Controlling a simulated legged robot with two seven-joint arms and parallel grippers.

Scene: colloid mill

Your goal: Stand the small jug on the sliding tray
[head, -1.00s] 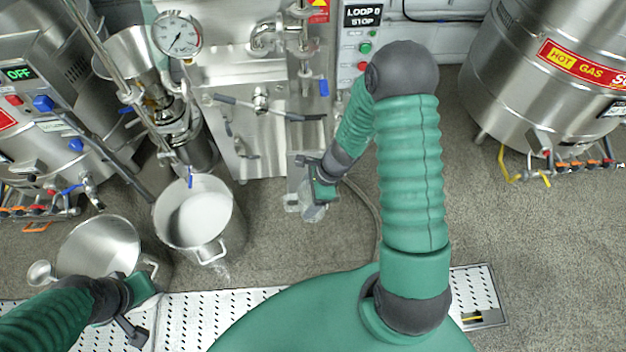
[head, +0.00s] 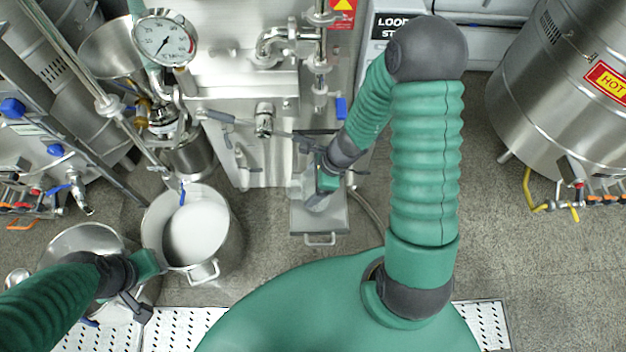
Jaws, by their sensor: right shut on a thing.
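The small jug (head: 307,188) is a pale, see-through vessel, partly hidden by my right gripper. My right gripper (head: 320,187) is shut on it in front of the machine. The sliding tray (head: 320,222) is a flat grey metal plate with a bar handle at its near edge. The jug and gripper overlap the tray's far part in the picture; I cannot tell whether the jug touches it. My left gripper (head: 146,288) is at the lower left, near a metal pot, and its jaws are not clear.
A steel pot with white contents (head: 195,228) stands left of the tray, and another pot (head: 85,245) lies partly behind my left arm. A pressure gauge (head: 164,38) and pipework rise behind. A large steel tank (head: 560,100) stands at the right.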

